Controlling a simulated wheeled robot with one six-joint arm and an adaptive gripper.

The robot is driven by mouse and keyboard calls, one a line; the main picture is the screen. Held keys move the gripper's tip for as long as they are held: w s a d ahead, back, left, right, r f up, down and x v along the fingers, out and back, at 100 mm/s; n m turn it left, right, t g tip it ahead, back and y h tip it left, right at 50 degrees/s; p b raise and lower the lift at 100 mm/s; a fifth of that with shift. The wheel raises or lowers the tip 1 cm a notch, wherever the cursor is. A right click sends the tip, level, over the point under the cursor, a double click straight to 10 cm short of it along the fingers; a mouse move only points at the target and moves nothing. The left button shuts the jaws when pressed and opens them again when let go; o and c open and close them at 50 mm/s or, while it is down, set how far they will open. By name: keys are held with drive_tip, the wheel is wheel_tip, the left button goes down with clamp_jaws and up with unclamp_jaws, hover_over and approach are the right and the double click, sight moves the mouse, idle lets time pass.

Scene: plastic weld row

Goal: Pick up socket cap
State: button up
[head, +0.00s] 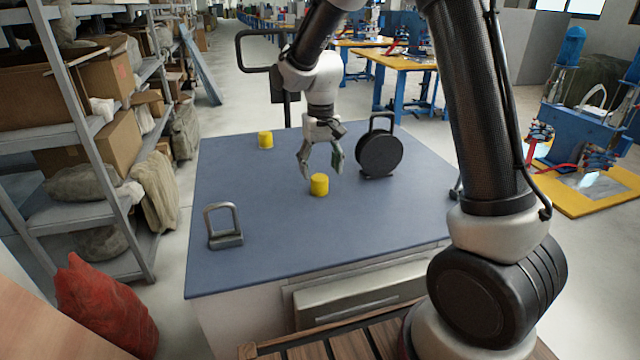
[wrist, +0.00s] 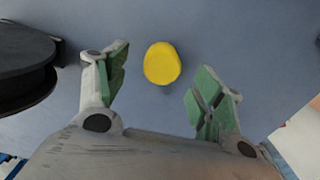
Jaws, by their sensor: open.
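Two small yellow cylinders stand on the blue-grey table; which one is the socket cap, I cannot tell. The nearer yellow cylinder (head: 319,185) stands upright near the middle, just below my gripper (head: 321,172) in the head view. The farther yellow cylinder (head: 265,139) stands toward the back left. My gripper is open and empty, pointing down. In the wrist view, one yellow cylinder (wrist: 162,63) shows beyond the gap between the green-padded fingers (wrist: 160,95), apart from both.
A black round reel with a handle (head: 379,153) stands right of my gripper, and its dark edge shows in the wrist view (wrist: 25,65). A grey padlock-shaped object (head: 223,227) stands at the front left. The table (head: 270,250) is clear at the front middle.

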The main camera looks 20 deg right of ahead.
sight(319, 177)
wheel_tip(319, 177, down, 5)
drive_tip(key=shift+a+r, duration=0.1)
drive_tip(key=shift+a, duration=0.05)
drive_tip(key=shift+c, duration=0.2)
drive_tip(key=c, duration=1)
